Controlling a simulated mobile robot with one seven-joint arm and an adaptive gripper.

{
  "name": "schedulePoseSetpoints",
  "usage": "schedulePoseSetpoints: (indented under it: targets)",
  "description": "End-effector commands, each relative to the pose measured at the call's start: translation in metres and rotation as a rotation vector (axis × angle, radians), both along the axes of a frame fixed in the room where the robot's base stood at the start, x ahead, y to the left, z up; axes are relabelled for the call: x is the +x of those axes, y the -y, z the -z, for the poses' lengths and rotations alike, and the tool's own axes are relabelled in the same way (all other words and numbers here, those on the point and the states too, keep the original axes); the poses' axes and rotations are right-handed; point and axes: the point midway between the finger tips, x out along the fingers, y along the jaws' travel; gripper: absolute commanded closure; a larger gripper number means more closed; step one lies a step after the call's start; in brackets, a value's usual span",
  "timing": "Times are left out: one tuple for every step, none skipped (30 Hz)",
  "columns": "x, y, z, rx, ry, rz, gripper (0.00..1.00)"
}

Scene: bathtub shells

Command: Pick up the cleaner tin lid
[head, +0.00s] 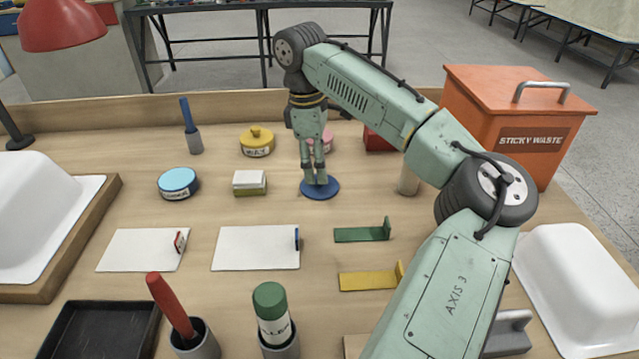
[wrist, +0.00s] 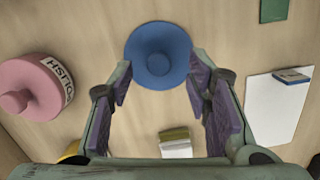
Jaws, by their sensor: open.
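The blue lid (head: 332,189), a round disc with a raised knob, lies on the bench by itself, knob up. I take it as the cleaner tin lid; it also shows at the top middle of the wrist view (wrist: 158,45). My gripper (head: 315,181) points down just over the lid. In the wrist view its purple-padded fingers (wrist: 161,75) stand apart, one towards each side of the lid, with nothing held. I cannot tell whether the fingertips touch it. A tin with a light blue top (head: 178,181) stands left of the lid; its label is too small to read surely.
A pink tin (wrist: 32,88) stands close behind the lid, and a yellow tin (head: 257,143) behind left. A sponge block (head: 250,182) lies to the left. Green (head: 362,234) and yellow (head: 368,281) pieces lie in front. An orange waste bin (head: 510,115) stands at back right.

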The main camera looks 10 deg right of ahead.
Motion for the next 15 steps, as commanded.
schedulePoseSetpoints:
  targets:
    - [0.000,0.001,0.005,-0.004,-0.001,0.001,0.55]
    - [0.000,0.001,0.011,-0.003,-0.001,0.001,0.55]
    - [-0.001,0.002,0.016,-0.003,-0.001,0.002,0.55]
    - [-0.001,0.002,0.019,-0.002,0.000,0.002,0.55]
    - [-0.001,0.002,0.022,-0.001,0.001,0.002,0.55]
    - [-0.001,0.002,0.025,-0.001,0.001,0.001,0.55]
    - [-0.001,0.002,0.026,-0.001,0.001,0.000,0.55]
    - [-0.001,0.002,0.027,0.000,0.001,0.000,0.55]
    - [-0.001,0.002,0.028,-0.001,0.002,0.000,0.55]
    - [-0.001,0.002,0.028,-0.001,0.002,0.000,0.55]
    - [-0.001,0.002,0.028,-0.001,0.002,0.000,0.55]
    - [-0.001,0.002,0.028,0.000,0.001,0.000,0.55]
    - [-0.001,0.002,0.028,0.000,0.001,0.000,0.55]
    - [-0.001,0.002,0.028,0.000,0.001,0.000,0.55]
    - [-0.001,0.002,0.028,0.000,0.001,0.000,0.58]
